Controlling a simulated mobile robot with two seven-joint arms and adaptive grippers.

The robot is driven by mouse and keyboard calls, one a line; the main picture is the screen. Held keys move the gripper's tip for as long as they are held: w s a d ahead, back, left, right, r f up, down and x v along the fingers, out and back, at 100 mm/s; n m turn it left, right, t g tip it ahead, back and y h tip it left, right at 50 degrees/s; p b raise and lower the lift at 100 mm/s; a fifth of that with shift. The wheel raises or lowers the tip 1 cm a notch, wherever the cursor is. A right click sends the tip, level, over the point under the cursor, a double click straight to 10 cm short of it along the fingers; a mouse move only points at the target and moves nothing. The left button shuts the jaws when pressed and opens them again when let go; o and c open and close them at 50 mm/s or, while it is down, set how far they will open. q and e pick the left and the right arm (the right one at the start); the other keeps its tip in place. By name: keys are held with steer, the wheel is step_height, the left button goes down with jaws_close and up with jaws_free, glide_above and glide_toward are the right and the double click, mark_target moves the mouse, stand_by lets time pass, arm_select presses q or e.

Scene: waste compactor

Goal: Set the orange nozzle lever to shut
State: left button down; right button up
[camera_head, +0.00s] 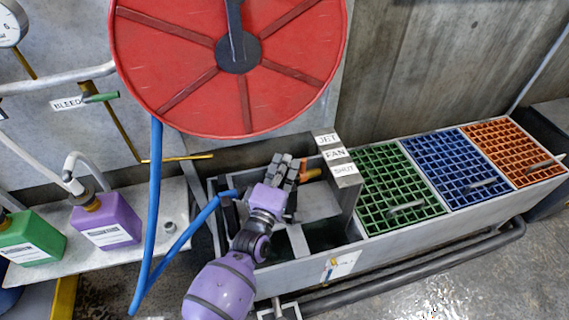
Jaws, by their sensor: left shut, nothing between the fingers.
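The orange nozzle lever (311,174) shows as a short orange piece beside the label block, at the trough's left part. The labels JET (327,139), FAN (335,154) and SHUT (345,170) run from back to front on the block. The lever's tip lies left of the FAN and SHUT labels; which one it is set to I cannot tell. My left gripper (287,165) is shut and empty, just left of the lever. Its fingers partly hide the lever's left side, and whether they touch it is unclear. My right gripper is not in view.
A red hose reel (180,60) hangs above, with a blue hose (154,200) running down left. Green (372,222), blue (452,204) and orange (540,178) grates cover the trough to the right. Green (32,236) and purple (107,222) jugs stand on the left shelf.

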arm_select(q)
steer(key=shift+s+b, duration=0.15)
steer(key=shift+b, duration=0.15)
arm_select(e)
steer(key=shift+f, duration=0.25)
arm_select(q)
steer(key=shift+s, duration=0.15)
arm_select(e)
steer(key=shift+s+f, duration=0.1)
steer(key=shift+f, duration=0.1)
